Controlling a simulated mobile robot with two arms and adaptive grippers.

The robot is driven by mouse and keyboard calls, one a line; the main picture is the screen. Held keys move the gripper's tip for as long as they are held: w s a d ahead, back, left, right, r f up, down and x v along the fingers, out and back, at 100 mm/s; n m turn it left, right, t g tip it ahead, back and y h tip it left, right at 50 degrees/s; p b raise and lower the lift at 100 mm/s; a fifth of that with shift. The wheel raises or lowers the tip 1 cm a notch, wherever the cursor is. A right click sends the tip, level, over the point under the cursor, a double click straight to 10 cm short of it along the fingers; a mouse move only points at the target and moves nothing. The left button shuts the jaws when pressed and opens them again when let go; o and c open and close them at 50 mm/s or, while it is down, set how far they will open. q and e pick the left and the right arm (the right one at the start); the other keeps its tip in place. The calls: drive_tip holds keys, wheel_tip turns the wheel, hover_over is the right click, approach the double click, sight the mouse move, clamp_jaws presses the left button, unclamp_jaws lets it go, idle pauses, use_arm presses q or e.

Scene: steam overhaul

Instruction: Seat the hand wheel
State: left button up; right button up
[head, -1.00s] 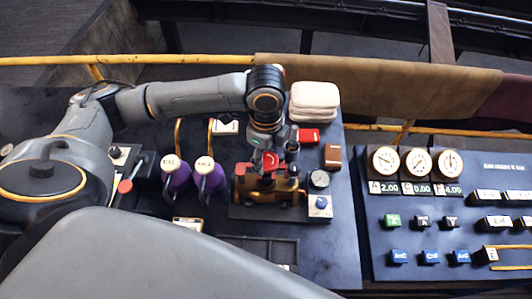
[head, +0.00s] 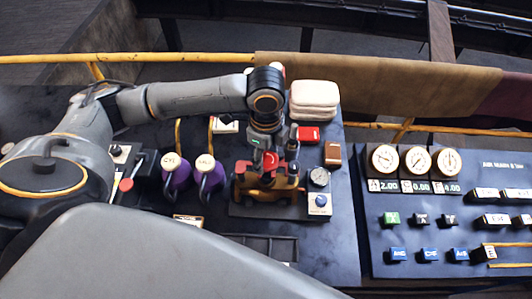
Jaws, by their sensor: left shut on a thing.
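My left gripper (head: 271,160) points down over the brass valve body (head: 267,190) in the head view. It is shut on the red hand wheel (head: 268,162), which shows only in part between the fingers. The wheel is right at the top of the valve body; I cannot tell whether it sits on the stem, as the gripper hides the contact. The valve body stands on a dark base plate (head: 245,213). My right gripper is not in view.
Two purple oil cans (head: 176,176) stand left of the valve. A gauge (head: 319,177) and a blue-knobbed box (head: 319,204) are close on its right. Behind are a red box (head: 308,134), a brown block (head: 332,153) and folded cloths (head: 314,97). A gauge panel (head: 385,222) stands at the right.

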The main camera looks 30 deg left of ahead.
use_arm(q)
drive_tip(key=shift+f, duration=0.4)
drive_tip(key=shift+f, duration=0.25)
idle(0.4)
drive_tip(key=o, duration=1.8)
drive_tip(key=shift+r, duration=3.25)
